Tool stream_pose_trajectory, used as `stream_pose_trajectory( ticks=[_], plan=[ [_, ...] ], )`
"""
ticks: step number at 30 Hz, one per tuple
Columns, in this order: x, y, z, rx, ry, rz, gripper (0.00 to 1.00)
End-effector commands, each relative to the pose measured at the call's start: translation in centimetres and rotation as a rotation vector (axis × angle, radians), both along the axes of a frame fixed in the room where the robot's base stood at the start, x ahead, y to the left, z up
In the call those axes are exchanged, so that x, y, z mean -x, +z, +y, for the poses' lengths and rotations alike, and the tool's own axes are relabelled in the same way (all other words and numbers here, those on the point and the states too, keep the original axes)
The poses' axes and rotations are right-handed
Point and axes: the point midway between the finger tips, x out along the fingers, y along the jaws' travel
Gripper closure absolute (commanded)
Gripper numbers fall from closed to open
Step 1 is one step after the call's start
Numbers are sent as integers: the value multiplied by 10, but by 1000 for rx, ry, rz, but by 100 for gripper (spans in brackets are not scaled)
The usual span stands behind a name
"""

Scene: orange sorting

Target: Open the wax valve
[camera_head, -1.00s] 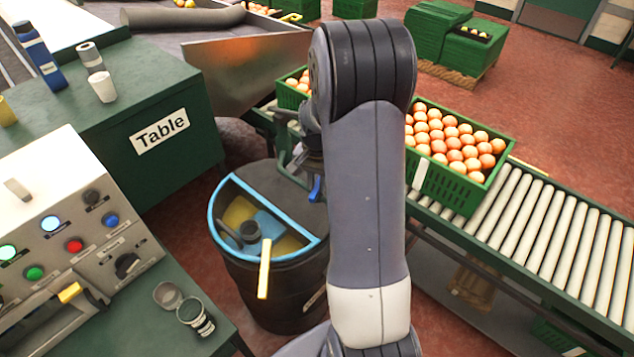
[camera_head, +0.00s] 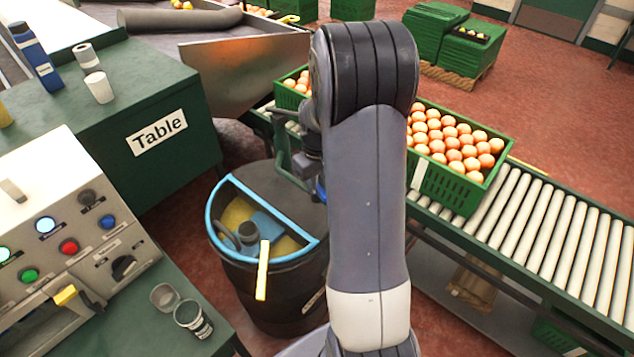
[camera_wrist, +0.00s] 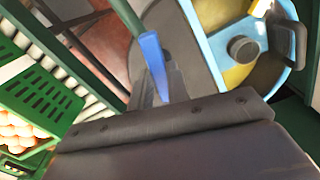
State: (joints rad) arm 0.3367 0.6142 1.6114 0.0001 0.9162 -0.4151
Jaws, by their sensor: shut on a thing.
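The blue valve lever (camera_wrist: 152,62) stands in the middle of the wrist view, at the side of the wax drum. My gripper (camera_wrist: 160,92) is shut on this lever, and its dark body fills the bottom of the view. In the head view only a sliver of the blue lever (camera_head: 320,188) shows beside my arm, which hides most of my gripper. The black wax drum (camera_head: 275,295) has a blue-rimmed half opening with yellow wax, a grey round part and a pale yellow handle sticking out. The opening also shows at the upper right of the wrist view.
A green table (camera_head: 190,157) and a control panel (camera_head: 70,215) with coloured buttons stand to the left. A roller conveyor (camera_head: 530,225) with a green crate (camera_head: 450,190) of oranges runs to the right. Two small cups are near the panel.

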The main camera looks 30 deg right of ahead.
Motion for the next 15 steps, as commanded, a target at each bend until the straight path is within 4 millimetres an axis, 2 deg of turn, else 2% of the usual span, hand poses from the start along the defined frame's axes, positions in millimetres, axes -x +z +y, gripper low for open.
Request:
stream_pose_trajectory(
  ticks=[6, 15],
  plan=[
    [-1, 1, -1, 1, 148, -1, 100],
    [-1, 1, -2, 1, 261, -1, 100]
  ],
)
